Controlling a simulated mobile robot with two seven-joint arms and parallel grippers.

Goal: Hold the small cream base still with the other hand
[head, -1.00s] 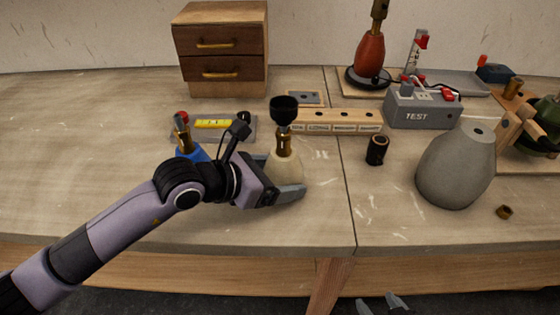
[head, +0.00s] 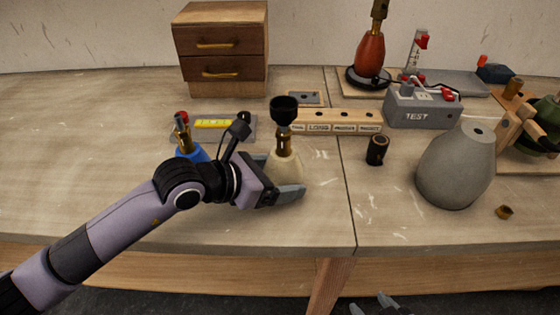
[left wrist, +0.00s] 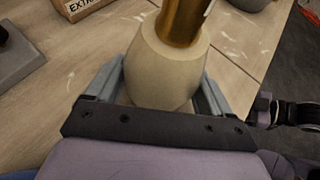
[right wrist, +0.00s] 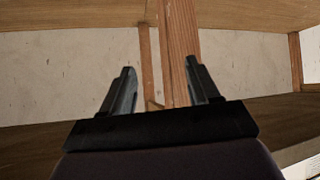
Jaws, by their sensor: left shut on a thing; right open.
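The small cream base (head: 287,170) stands upright on the bench, with a brass stem (head: 283,144) and a black socket cup (head: 284,108) on top. My left gripper (head: 286,186) is shut on the cream base, low on its body. In the left wrist view the cream base (left wrist: 160,75) sits between both fingers, with the brass part rising from it. My right gripper (head: 374,304) is low, in front of the bench edge at the bottom of the head view. In the right wrist view its fingers (right wrist: 160,88) are apart and empty, facing the bench's wooden underframe.
A grey vase-shaped base (head: 455,170), a black cylinder (head: 376,150) and a small brass piece (head: 504,212) stand right of the cream base. Behind are a labelled wooden block (head: 335,122) and a grey test box (head: 423,108). A blue base (head: 190,153) is at left.

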